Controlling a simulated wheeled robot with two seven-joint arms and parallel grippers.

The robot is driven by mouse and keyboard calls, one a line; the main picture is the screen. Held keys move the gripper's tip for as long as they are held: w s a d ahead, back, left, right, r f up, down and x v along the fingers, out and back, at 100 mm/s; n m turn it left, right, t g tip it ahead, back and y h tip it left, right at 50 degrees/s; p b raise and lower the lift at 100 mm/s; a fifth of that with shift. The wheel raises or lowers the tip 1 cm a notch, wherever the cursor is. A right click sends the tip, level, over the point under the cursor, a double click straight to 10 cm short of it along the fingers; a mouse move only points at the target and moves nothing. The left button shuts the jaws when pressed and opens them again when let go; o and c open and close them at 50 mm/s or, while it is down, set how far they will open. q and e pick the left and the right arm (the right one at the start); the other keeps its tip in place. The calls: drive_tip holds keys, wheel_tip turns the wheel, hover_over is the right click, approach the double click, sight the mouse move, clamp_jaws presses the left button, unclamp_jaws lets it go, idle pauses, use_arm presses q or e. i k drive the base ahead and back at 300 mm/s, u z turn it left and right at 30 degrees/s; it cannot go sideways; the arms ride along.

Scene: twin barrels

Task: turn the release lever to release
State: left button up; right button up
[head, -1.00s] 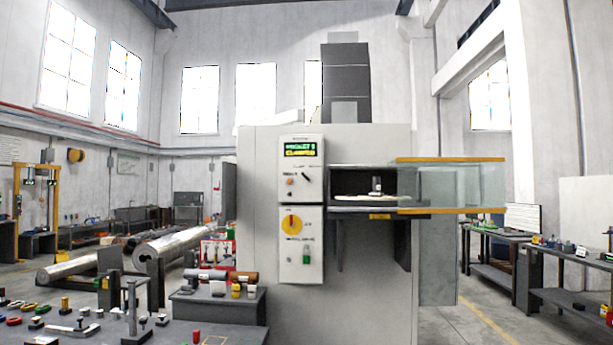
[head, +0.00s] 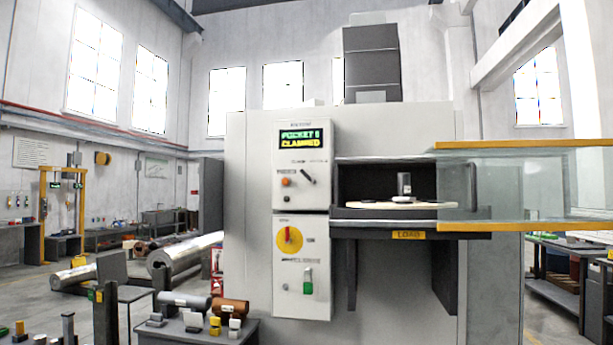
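A grey machine carries a white control panel (head: 302,262) in the middle of the head view. Its display (head: 301,139) shows a green line reading "POCKET" with a character I cannot read surely, and a yellow line that seems to read "CLAMPED". Below it, a small black lever (head: 308,177) slants from upper left to lower right. It looks like the release lever, but its label is too small to read. An orange button (head: 286,182) sits to its left. Neither gripper is in view, and nothing touches the panel.
Lower on the panel are a yellow disc with a red handle (head: 289,239) and a green switch (head: 307,281). An open bay with a pale disc (head: 376,206) is to the right. A yellow-edged clear guard (head: 515,185) juts out right. A small table (head: 178,332) stands front left.

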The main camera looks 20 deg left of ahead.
sight(312, 181)
drive_tip(key=u, duration=0.6)
drive_tip(key=i, duration=2.45)
drive_tip(key=u, duration=0.9)
